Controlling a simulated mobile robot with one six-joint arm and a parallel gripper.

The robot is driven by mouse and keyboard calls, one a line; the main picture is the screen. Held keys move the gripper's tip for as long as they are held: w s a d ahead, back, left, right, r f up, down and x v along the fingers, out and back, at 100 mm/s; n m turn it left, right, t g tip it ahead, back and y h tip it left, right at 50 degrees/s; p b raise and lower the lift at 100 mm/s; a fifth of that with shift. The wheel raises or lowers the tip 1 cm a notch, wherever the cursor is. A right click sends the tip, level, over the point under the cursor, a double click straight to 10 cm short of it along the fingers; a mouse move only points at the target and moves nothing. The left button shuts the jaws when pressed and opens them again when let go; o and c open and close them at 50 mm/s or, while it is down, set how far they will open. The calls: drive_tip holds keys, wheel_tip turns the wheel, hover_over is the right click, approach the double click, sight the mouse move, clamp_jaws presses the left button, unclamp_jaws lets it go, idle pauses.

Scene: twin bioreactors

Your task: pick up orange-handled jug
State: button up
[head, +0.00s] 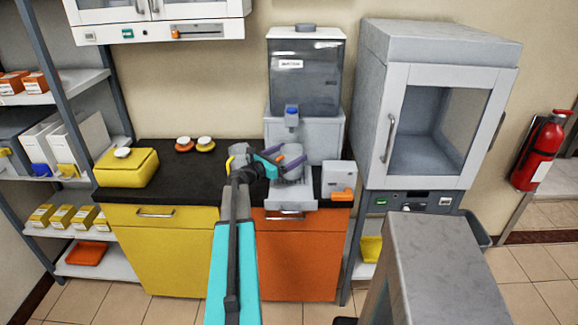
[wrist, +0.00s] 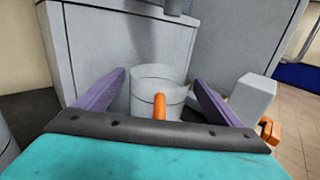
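The jug (wrist: 146,88) is a pale grey, round vessel with an orange handle (wrist: 160,106) that faces my gripper. In the head view the jug (head: 294,154) stands upright on the tray of the grey dispenser (head: 305,130), partly hidden by my gripper. My gripper (head: 287,166) is at the jug, with its purple fingers apart. In the wrist view my gripper (wrist: 160,80) has one finger on each side of the jug and handle, with visible gaps. Whether the fingertips reach past the handle is hard to tell.
A small white box with an orange part (head: 339,178) stands close right of the tray. A yellow container (head: 127,167) and two small round items (head: 195,144) are on the dark counter's left. A grey cabinet (head: 430,110) stands at right; a fire extinguisher (head: 540,150) hangs beyond.

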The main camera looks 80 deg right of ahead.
drive_tip(key=c, duration=1.9)
drive_tip(key=shift+c, duration=0.2)
drive_tip(key=shift+r, duration=0.2)
drive_tip(key=shift+r+b, duration=0.6)
drive_tip(key=shift+r, duration=0.65)
drive_tip(key=s+a+r+b, duration=0.2)
drive_tip(key=a+b, duration=0.1)
drive_tip(key=a, duration=1.2)
drive_tip(key=shift+a, duration=0.4)
drive_tip(key=shift+s, duration=0.1)
